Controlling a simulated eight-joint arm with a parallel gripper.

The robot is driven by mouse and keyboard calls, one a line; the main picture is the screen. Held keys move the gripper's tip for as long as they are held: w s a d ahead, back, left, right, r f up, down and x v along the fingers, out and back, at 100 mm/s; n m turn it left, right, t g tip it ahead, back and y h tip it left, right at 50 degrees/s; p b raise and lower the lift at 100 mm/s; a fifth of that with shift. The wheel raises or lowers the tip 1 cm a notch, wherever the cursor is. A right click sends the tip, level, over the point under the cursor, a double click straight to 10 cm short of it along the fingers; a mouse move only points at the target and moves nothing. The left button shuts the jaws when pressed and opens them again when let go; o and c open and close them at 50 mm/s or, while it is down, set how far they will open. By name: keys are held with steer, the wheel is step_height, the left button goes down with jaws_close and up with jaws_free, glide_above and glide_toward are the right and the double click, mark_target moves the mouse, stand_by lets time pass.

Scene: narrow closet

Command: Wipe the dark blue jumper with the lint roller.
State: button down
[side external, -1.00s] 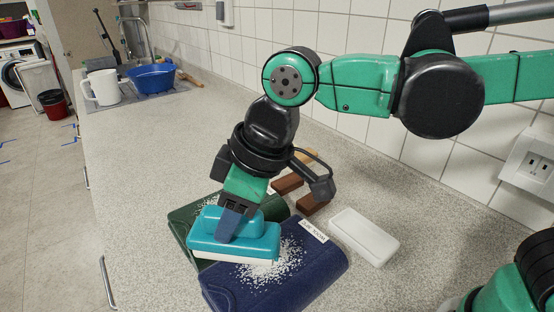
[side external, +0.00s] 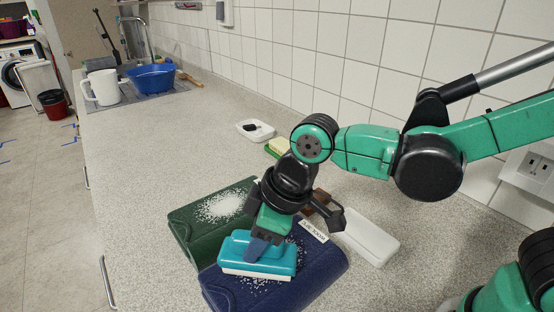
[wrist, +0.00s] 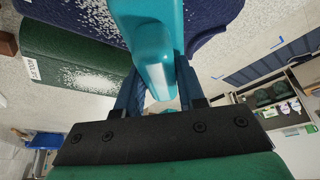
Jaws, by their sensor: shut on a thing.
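My gripper (side external: 262,246) is shut on the lint roller (side external: 240,252), a teal block-shaped tool with a white underside. The dark blue jumper (side external: 318,262) is a folded-looking slab with a white label, on the counter at the front. The roller is over its left part and seems to rest on it; exact contact cannot be told. White flecks show around the roller on the jumper, and some are hidden beneath it. In the wrist view the roller (wrist: 155,50) sits between the fingers, with the jumper (wrist: 205,12) behind it.
A dark green folded item (side external: 190,225) with white flecks lies left of the jumper. A white block (side external: 370,238) lies to the right, brown blocks (side external: 318,200) behind. A white dish (side external: 255,131) and a yellow-green sponge (side external: 278,147) are farther back.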

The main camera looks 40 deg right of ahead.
mark_target(234, 241)
steer(key=shift+w+d, duration=0.2)
steer(key=shift+d, duration=3.95)
steer(key=shift+s+a, duration=0.15)
steer(key=shift+a, duration=2.8)
steer(key=shift+s+a, duration=0.15)
steer(key=shift+a, duration=2.75)
steer(key=shift+w+d, duration=0.1)
steer(key=shift+w, duration=0.4)
steer(key=shift+w+d+r, duration=0.1)
steer(key=shift+w+d, duration=0.2)
steer(key=shift+d, duration=2.6)
steer(key=shift+w+d, duration=0.1)
steer(key=shift+d, duration=2.6)
steer(key=shift+s+a, duration=0.15)
steer(key=shift+a, duration=2.7)
steer(key=shift+s+a, duration=0.15)
steer(key=shift+a, duration=2.7)
step_height(234, 241, up, 8)
steer(key=shift+d, duration=0.1)
